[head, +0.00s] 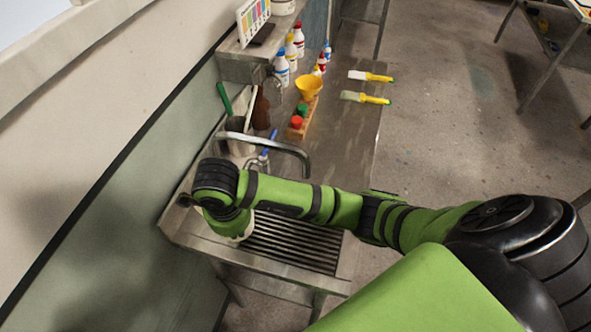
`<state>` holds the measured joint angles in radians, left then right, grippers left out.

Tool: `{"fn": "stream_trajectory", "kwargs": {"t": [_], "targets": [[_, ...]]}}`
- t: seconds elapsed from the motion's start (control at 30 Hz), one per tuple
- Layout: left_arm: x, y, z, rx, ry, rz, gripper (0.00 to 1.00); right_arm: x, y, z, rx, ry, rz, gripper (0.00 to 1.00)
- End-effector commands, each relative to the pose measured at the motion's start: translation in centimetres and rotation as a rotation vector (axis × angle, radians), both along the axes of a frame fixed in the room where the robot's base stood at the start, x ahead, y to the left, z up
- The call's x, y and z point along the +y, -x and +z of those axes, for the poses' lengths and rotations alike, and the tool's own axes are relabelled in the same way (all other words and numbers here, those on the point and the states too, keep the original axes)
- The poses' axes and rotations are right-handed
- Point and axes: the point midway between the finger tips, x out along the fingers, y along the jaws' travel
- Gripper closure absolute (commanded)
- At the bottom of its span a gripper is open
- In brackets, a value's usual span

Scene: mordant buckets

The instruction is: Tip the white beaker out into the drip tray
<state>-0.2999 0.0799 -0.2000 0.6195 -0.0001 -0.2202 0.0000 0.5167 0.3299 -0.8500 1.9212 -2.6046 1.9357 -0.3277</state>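My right arm reaches in from the right across the bench, its wrist bent down at the left end near the wall. The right gripper (228,213) is mostly hidden below the wrist, so its fingers cannot be made out. A pale rounded thing (246,230) shows just under it; it may be the white beaker, but I cannot tell whether it is held or tilted. The drip tray (297,249) with dark slats lies at the bench's near end, right of the wrist and partly under my arm. My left gripper is not in view.
A curved metal tap (284,143) stands just behind my forearm. The bench's right side is mostly clear.

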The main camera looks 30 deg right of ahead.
Motion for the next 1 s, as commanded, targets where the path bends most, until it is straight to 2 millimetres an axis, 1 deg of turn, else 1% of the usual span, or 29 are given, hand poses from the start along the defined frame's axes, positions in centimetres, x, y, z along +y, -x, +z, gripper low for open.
{"fn": "stream_trajectory", "kwargs": {"t": [0.57, 0.67, 0.87, 1.0], "targets": [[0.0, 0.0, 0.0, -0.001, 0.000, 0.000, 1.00, 0.0, 0.0, 0.3, 0.001, 0.003, 0.001, 1.00], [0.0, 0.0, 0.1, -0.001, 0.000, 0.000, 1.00, 0.0, -0.1, 1.4, -0.003, 0.003, 0.001, 1.00], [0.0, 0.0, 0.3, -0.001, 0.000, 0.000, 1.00, -0.1, -0.2, 4.4, -0.005, 0.006, 0.001, 1.00], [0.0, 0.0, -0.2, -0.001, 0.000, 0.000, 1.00, 0.0, -0.1, 5.7, -0.004, 0.005, 0.003, 1.00]]}}
